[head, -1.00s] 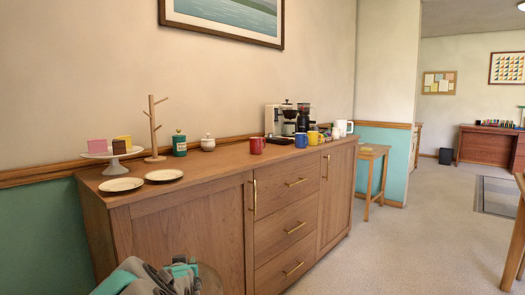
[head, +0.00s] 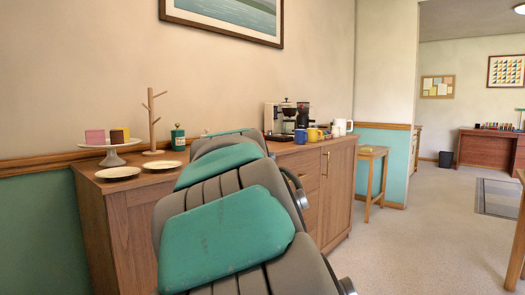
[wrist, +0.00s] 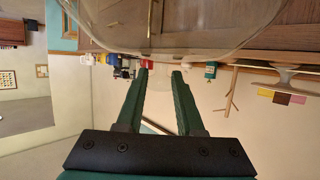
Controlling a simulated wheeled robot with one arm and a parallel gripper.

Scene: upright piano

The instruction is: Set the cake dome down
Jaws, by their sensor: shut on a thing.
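The clear cake dome (wrist: 240,50) spans the top of the wrist view, see-through, with its curved rim showing. My gripper (wrist: 161,72) has its two green fingers at the dome's lower edge in that view, shut on it; the gripped part is hard to make out. The head view does not show the dome or fingers, as my arm covers that area. A white cake stand (head: 113,157) with pink, yellow and brown cake pieces stands at the sideboard's left end. It also shows in the wrist view (wrist: 283,77).
A stool (head: 370,175) stands beyond; open floor lies right.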

